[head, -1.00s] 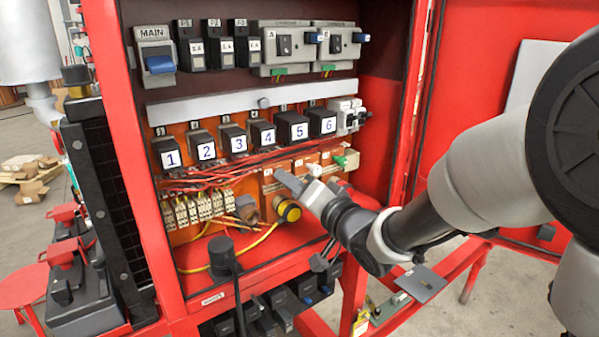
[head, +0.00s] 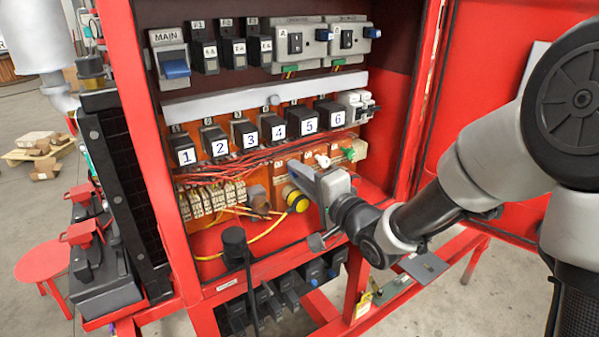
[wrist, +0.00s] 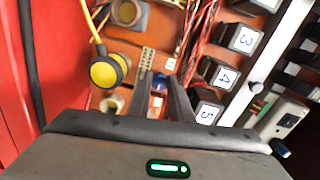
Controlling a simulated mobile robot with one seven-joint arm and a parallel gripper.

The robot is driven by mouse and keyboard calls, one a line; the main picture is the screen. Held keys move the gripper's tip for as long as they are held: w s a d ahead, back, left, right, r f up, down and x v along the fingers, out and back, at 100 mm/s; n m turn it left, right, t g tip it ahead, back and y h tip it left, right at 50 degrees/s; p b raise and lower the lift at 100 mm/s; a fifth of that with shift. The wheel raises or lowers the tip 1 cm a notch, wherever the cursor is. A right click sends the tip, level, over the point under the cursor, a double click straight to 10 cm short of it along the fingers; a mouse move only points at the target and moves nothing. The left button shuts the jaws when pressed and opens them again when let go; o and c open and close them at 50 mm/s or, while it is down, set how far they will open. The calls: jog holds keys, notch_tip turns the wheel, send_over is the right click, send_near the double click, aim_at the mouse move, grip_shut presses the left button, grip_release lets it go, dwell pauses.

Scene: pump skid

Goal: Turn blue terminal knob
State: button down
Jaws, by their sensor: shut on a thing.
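The blue terminal knob (wrist: 159,83) shows in the wrist view, low on the orange panel, between the two dark fingers. My gripper (wrist: 160,92) is shut on it, with one finger on each side. In the head view my gripper (head: 305,178) reaches into the red cabinet from the right, at the lower row of the panel. There its fingers and body hide the blue knob.
A white knob (head: 322,160) and a green knob (head: 348,153) sit close to the right of my fingers. A yellow round button (head: 297,200) is just below left. Numbered black blocks (head: 273,128) and red wires (head: 240,166) lie above.

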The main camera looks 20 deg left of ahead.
jog(key=shift+f, duration=0.1)
jog(key=c, duration=1.6)
grip_release()
